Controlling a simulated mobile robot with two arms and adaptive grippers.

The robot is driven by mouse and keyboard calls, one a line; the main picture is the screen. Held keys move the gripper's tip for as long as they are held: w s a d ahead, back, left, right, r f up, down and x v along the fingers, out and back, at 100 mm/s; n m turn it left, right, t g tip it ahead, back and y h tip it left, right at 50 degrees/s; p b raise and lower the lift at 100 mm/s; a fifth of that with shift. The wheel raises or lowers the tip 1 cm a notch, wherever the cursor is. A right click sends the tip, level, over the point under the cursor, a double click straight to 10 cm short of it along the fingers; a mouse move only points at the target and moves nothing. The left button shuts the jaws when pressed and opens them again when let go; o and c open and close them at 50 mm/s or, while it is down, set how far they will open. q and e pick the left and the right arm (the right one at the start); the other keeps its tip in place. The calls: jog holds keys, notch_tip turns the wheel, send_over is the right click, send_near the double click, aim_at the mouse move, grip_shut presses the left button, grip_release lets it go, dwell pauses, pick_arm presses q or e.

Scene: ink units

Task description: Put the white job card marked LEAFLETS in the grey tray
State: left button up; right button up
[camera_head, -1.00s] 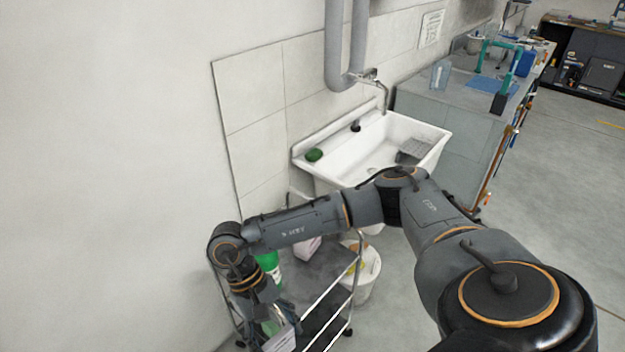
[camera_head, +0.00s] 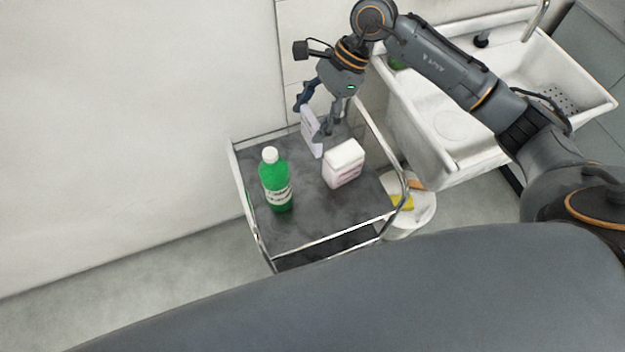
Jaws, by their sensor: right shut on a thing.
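A thin white card (camera_head: 310,133) is held upright between the fingers of my right gripper (camera_head: 315,114). Its face is turned mostly away and I cannot read any marking on it. The right gripper points down over the back of a steel trolley's dark grey top shelf (camera_head: 318,214). I cannot tell whether the card's lower edge touches the shelf. I see no separate grey tray for certain. My left gripper is not in view.
A green bottle (camera_head: 275,181) with a white cap and a pale pinkish container (camera_head: 344,164) stand on the shelf. A white sink (camera_head: 446,160) is to the right, with a white bucket (camera_head: 408,217) below it. The shelf's front is clear.

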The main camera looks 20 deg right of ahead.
jog(key=shift+w+m, duration=0.25)
jog(key=shift+m, duration=0.15)
jog(key=shift+f+t, duration=0.3)
notch_tip(320, 180, down, 12)
jog(key=p, duration=0.1)
jog(key=shift+w, duration=0.2)
notch_tip(320, 180, down, 5)
jog(key=shift+d+r, duration=0.1)
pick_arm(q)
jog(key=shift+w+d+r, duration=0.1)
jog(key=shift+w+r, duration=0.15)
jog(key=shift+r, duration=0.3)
pick_arm(e)
jog(key=shift+f, duration=0.25)
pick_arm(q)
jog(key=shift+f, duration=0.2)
pick_arm(e)
jog(key=o, duration=1.2)
jog(key=shift+c, duration=0.2)
